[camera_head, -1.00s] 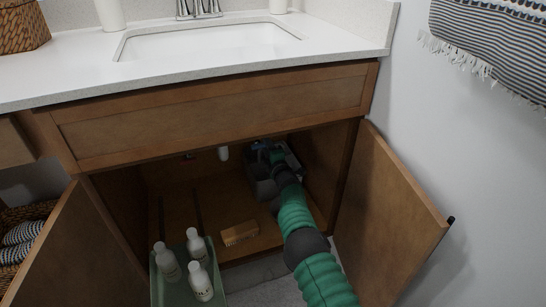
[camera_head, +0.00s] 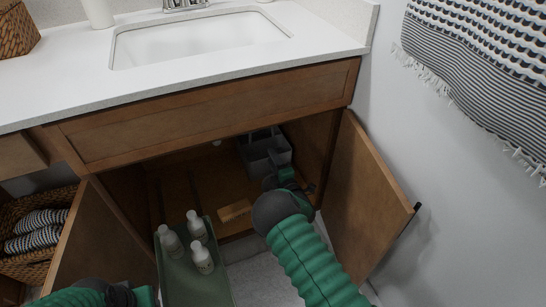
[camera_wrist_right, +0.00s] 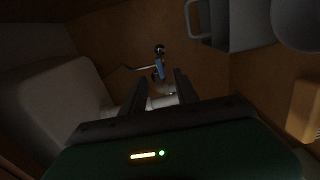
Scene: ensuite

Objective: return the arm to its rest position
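My right arm, in a green ribbed sleeve, reaches from the lower right toward the open sink cabinet (camera_head: 125,195). My right gripper (camera_head: 303,190) is at the cabinet's front opening, in front of the grey caddy (camera_head: 264,156). In the right wrist view its two dark fingers (camera_wrist_right: 160,95) stand apart, with a gap between them and nothing clearly held. Beyond them is a small blue part (camera_wrist_right: 158,70) and a pale cylinder. The caddy also shows at the top right there (camera_wrist_right: 245,22). My left arm shows at the lower left edge; its gripper is not clearly visible.
A wooden brush (camera_head: 235,210) lies on the cabinet floor left of my right gripper. A green tray (camera_head: 185,285) with three white bottles stands in front. Both cabinet doors are open: the left (camera_head: 88,245) and the right (camera_head: 362,200). The countertop (camera_head: 70,85) overhangs above.

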